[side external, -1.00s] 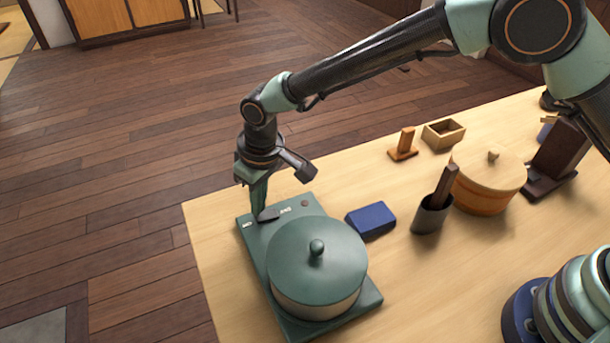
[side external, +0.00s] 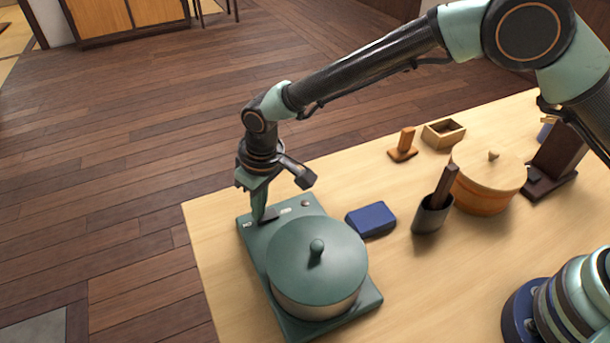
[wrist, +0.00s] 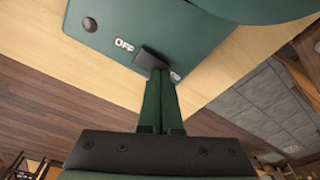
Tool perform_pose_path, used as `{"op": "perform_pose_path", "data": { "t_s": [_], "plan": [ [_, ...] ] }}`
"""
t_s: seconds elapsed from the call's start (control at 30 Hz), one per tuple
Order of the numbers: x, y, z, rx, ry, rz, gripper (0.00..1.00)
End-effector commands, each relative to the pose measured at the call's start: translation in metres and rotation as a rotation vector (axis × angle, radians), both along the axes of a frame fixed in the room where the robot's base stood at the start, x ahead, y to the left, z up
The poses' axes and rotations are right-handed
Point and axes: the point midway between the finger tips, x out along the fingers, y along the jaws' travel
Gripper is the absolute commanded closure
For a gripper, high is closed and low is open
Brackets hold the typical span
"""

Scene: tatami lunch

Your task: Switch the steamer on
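The steamer has a green base (side external: 352,313) with a round pot and green lid (side external: 300,262) on it. On the base's far strip is a dark switch (side external: 268,215), between an ON label on the left and an OFF label on the right. The switch also shows in the wrist view (wrist: 149,60), beside the OFF lettering; the other label is partly hidden. My gripper (side external: 259,217) points down at the switch, its green fingers together. The fingertips (wrist: 160,75) are at the switch's ON-side end and seem to touch it. A small round lamp (side external: 306,203) sits past OFF.
A blue block (side external: 371,220) lies right of the steamer. A dark cup with a brown stick (side external: 433,215), a wooden tub with a lid (side external: 488,185), an orange stand (side external: 403,148) and a small open box (side external: 443,133) stand farther right. The table's left edge is close to the steamer.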

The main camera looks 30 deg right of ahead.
Motion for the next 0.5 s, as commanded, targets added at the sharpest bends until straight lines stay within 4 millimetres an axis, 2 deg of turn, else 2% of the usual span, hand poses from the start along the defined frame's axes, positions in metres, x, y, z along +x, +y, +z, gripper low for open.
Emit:
{"op": "perform_pose_path", "data": {
  "t_s": [0.23, 0.5],
  "plan": [
    [0.0, 0.0, 0.0, -0.001, 0.001, 0.0, 1.0],
    [0.0, 0.0, 0.019, 0.0, 0.0, 0.0, 1.0]
  ]
}}
